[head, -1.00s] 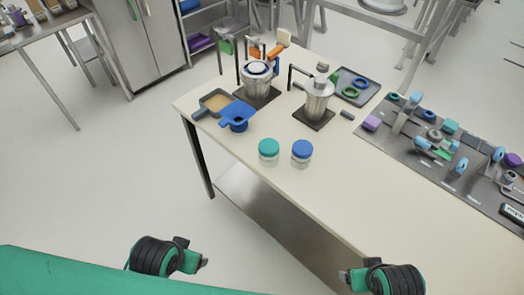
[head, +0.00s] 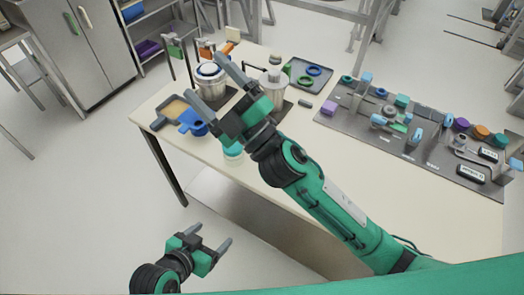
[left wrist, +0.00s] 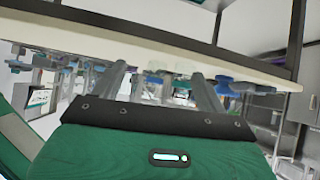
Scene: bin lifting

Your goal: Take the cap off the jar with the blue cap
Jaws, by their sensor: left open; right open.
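The jar with the blue cap is hidden in the head view behind my right arm. A sliver of the teal-capped jar (head: 233,152) shows on the table below my right gripper. My right gripper (head: 206,76) is open and empty. It overlaps the table's back part in the picture, its fingers pointing up and left. My left gripper (head: 211,236) is open and empty, low beside the table's near edge. The left wrist view shows its open fingers (left wrist: 157,72) below the table edge; small things beyond them are too unclear to name.
The cream table (head: 300,180) carries a blue scoop (head: 193,123), a metal pot (head: 211,82), a grey tray with rings (head: 308,73) and a grey board of coloured parts (head: 400,130). Bare tabletop lies right of my right arm. A cabinet (head: 90,50) stands at the back left.

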